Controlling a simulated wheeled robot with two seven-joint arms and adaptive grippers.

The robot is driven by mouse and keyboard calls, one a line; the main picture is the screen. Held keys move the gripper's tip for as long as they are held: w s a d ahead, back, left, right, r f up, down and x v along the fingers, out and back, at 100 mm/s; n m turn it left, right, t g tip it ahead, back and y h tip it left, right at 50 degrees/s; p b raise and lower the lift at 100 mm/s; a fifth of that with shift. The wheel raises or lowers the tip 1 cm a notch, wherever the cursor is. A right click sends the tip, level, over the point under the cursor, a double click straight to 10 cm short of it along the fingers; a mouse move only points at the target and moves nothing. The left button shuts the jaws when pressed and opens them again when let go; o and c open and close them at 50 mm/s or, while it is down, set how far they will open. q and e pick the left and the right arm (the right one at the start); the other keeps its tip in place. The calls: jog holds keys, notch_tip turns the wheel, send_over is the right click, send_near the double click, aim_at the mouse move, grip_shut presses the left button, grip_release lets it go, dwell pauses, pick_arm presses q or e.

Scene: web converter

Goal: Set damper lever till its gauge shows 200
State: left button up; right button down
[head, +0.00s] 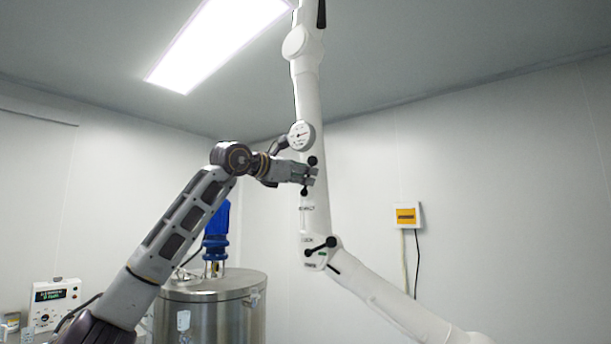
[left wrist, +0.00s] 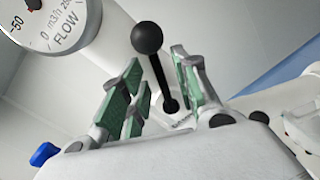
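The damper lever, a black rod with a ball knob (head: 312,160), is on the white jointed extraction arm (head: 309,100). In the left wrist view the lever (left wrist: 147,39) rises from its pivot between the finger pads. My left gripper (head: 314,176) is at the lever and partly covers it in the head view. In the left wrist view the gripper (left wrist: 158,65) is open, with green pads on either side of the rod and gaps visible. The round flow gauge (head: 301,136) is just above; its face (left wrist: 50,25) is cut off in the wrist view and its reading is unclear. My right gripper is out of view.
A lower black lever (head: 320,246) sits at the extraction arm's elbow. A steel vessel (head: 212,296) with a blue motor (head: 217,225) stands at lower left, near a control box (head: 55,302). A yellow-faced wall box (head: 406,216) hangs at right.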

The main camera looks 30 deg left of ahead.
pick_arm(q)
jog(key=v, duration=1.1)
dwell(0.6)
